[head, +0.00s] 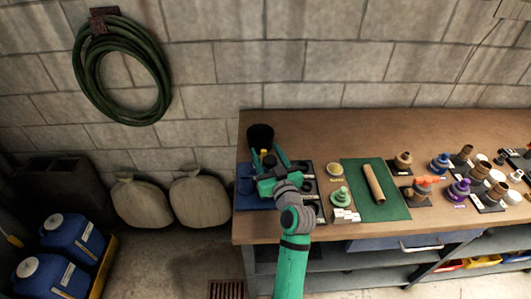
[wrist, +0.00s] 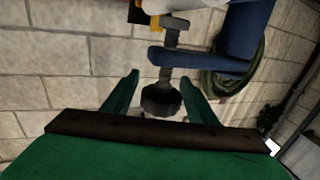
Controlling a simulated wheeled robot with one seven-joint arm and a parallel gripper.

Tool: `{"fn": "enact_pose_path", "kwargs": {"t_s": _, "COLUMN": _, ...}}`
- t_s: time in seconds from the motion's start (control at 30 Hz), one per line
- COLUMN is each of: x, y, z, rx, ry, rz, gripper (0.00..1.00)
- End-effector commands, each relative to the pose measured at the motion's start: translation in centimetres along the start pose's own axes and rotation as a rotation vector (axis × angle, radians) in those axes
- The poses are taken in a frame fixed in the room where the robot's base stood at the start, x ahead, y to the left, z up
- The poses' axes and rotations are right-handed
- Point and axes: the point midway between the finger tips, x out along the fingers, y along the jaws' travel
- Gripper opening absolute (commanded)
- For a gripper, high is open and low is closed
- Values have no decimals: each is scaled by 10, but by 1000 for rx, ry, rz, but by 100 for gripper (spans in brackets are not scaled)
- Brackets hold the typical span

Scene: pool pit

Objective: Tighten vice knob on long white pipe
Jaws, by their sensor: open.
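In the wrist view, a dark round vice knob (wrist: 162,99) on a grey screw lies between the two fingers of my open gripper (wrist: 158,88). I cannot tell whether either finger touches it. The vice's blue body (wrist: 245,38) lies just beyond it. In the head view, my gripper (head: 266,160) is over the left end of the bench, by a blue piece (head: 245,187); my arm hides most of the vice there. A small white part (wrist: 185,7) shows at the top of the wrist view. I cannot tell whether it is the long white pipe.
A black cylinder (head: 260,136) stands just behind my gripper. To the right, a green mat (head: 396,210) bears a tan tube (head: 374,184), with several fittings beyond. The back of the bench (head: 340,128) is clear. Sacks (head: 200,196) and blue jugs (head: 72,238) stand on the floor at left.

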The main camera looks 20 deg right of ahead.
Motion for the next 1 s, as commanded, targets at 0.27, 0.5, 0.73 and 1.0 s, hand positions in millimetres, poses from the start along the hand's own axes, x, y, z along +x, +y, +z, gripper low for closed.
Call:
{"fn": "enact_pose_path", "kwargs": {"t_s": 0.27, "x": 4, "y": -2, "z": 0, "rx": 0, "ry": 0, "rz": -2, "gripper": 53}}
{"fn": "enact_pose_path", "kwargs": {"t_s": 0.5, "x": 5, "y": -3, "z": 0, "rx": 0, "ry": 0, "rz": -4, "gripper": 14}}
{"fn": "enact_pose_path", "kwargs": {"t_s": 0.73, "x": 4, "y": -2, "z": 0, "rx": 0, "ry": 0, "rz": 2, "gripper": 13}}
{"fn": "enact_pose_path", "kwargs": {"t_s": 1.0, "x": 4, "y": -1, "z": 0, "rx": -1, "ry": 0, "rz": 59, "gripper": 13}}
